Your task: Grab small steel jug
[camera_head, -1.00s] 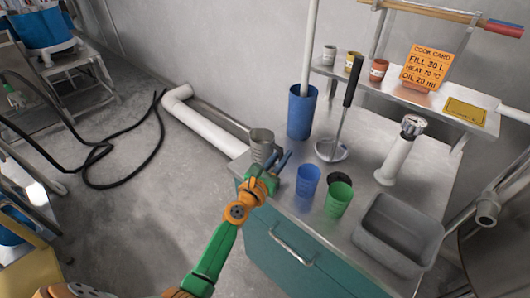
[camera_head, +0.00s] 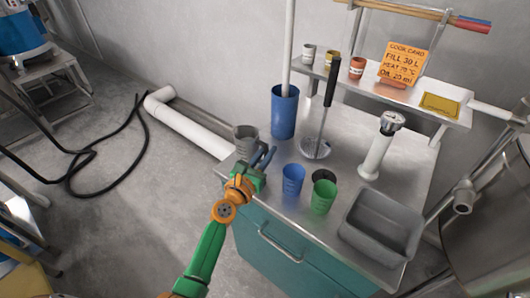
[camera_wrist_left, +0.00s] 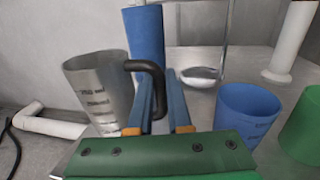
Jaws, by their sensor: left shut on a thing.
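The small steel jug (camera_head: 245,138) is a grey metal cup with measuring marks and a dark handle, at the left end of the steel counter. It also shows in the left wrist view (camera_wrist_left: 98,92), leaning in the picture, with its black handle (camera_wrist_left: 152,72) reaching toward my fingers. My left gripper (camera_head: 264,156) is shut on this handle, its blue fingers (camera_wrist_left: 161,90) on the handle side of the jug. I cannot tell whether the jug's base touches the counter. My right gripper is not in view.
A blue cup (camera_head: 292,180) and a green cup (camera_head: 323,197) stand right of my gripper. Behind are a tall blue container (camera_head: 284,112) and a ladle (camera_head: 317,147). A grey basin (camera_head: 380,228) sits at the right. A shelf (camera_head: 428,98) with small pots runs along the wall.

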